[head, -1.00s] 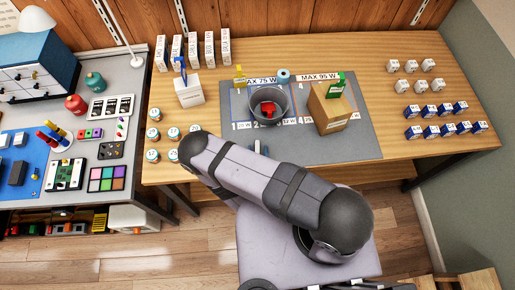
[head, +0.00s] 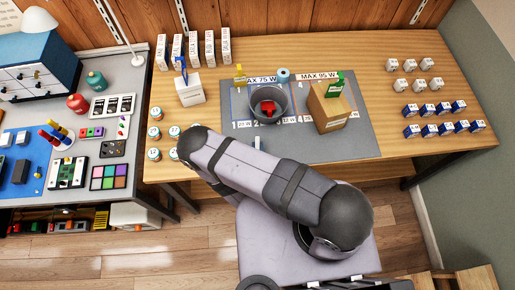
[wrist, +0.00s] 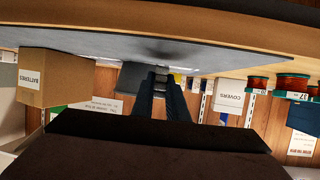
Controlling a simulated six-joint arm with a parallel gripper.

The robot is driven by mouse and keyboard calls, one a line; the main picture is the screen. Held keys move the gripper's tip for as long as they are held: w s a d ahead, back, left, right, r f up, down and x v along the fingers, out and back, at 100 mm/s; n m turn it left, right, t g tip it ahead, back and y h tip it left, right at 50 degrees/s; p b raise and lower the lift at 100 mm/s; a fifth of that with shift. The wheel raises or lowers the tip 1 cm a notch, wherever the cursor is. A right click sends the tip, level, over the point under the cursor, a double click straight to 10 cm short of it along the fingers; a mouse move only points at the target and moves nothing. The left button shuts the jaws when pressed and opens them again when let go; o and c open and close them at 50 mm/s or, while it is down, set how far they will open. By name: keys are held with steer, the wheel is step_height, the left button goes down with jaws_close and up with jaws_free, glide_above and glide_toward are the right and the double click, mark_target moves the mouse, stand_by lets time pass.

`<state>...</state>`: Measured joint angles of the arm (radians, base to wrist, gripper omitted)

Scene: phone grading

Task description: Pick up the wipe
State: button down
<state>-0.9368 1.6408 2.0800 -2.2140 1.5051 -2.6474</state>
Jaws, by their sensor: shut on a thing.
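My gripper (wrist: 162,80) shows in the wrist view with its two dark fingers close together, shut on a thin thing at the tips. The wipe itself is hard to make out there. In the head view my arm hides most of the gripper.
The grey mat (head: 345,150) also bears a cardboard box (head: 328,112), right of the bin. A white box (head: 190,92) and several small round tubs (head: 155,132) stand to the left. Rows of small boxes (head: 445,108) stand at the right. Bare tabletop (head: 370,70) lies behind the mat.

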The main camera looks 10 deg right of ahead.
mark_target(257, 147)
step_height(257, 147, up, 8)
steer(key=p, duration=0.4)
steer(key=shift+r+p, duration=0.1)
steer(key=shift+p, duration=0.25)
